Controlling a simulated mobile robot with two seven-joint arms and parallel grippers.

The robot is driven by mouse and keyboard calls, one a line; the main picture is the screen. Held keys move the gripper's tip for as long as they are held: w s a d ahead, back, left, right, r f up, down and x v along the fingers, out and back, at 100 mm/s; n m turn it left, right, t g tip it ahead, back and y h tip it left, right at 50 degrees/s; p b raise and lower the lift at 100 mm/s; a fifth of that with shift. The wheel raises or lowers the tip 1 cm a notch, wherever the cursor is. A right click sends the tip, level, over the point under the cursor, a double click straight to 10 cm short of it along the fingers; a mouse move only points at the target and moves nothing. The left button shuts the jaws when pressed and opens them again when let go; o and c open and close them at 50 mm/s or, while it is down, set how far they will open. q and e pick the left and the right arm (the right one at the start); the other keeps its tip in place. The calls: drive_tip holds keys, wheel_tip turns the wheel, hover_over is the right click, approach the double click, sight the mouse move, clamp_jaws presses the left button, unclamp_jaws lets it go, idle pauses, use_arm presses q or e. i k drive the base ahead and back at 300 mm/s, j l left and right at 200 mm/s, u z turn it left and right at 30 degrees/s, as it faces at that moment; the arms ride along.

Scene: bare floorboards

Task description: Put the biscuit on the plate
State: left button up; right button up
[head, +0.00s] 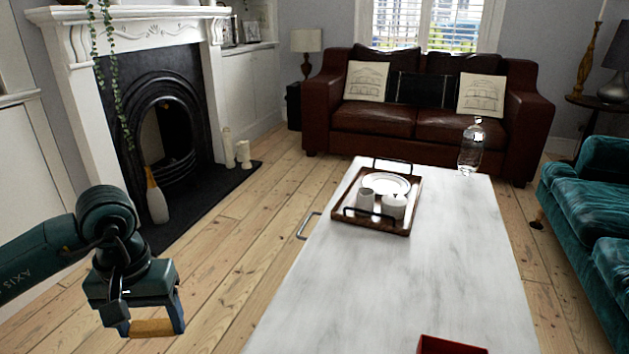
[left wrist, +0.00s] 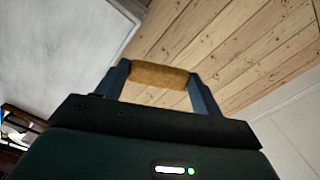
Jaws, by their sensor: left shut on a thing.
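My left gripper (head: 152,318) is shut on the biscuit (head: 151,327), a golden-brown piece held between its two blue fingers. It hangs over the floorboards, left of the white table. In the left wrist view the biscuit (left wrist: 159,76) spans between the fingertips of the gripper (left wrist: 160,82). The white plate (head: 383,185) is in the wooden tray (head: 385,231) on the far part of the table, well away from the gripper. My right gripper is in neither view.
The long white table (head: 400,275) has a wide bare top. Two white cups (head: 366,199) stand in the tray in front of the plate. A glass bottle (head: 471,150) stands at the far right end. A red box (head: 450,345) sits at the near edge.

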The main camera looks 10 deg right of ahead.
sight(387, 186)
drive_tip(key=j+u, duration=0.15)
drive_tip(key=u, duration=3.45)
drive_tip(key=i+z, duration=0.5)
drive_tip(key=i+j+z, duration=0.1)
drive_tip(key=i+z, duration=0.35)
drive_tip(key=i+l+z, duration=0.1)
drive_tip(key=i+z, duration=0.15)
drive_tip(key=z, duration=0.15)
drive_tip(key=i+z, duration=0.6)
drive_tip(key=z, duration=0.2)
drive_tip(key=i+l+z, duration=0.1)
drive_tip(key=i+z, duration=0.45)
drive_tip(key=z, duration=0.25)
drive_tip(key=i+z, duration=0.4)
drive_tip(key=i+l+z, duration=0.1)
drive_tip(key=i+z, duration=1.1)
drive_tip(key=i, duration=0.45)
drive_tip(key=i+j+z, duration=0.1)
drive_tip(key=i+z, duration=0.15)
drive_tip(key=i, duration=0.45)
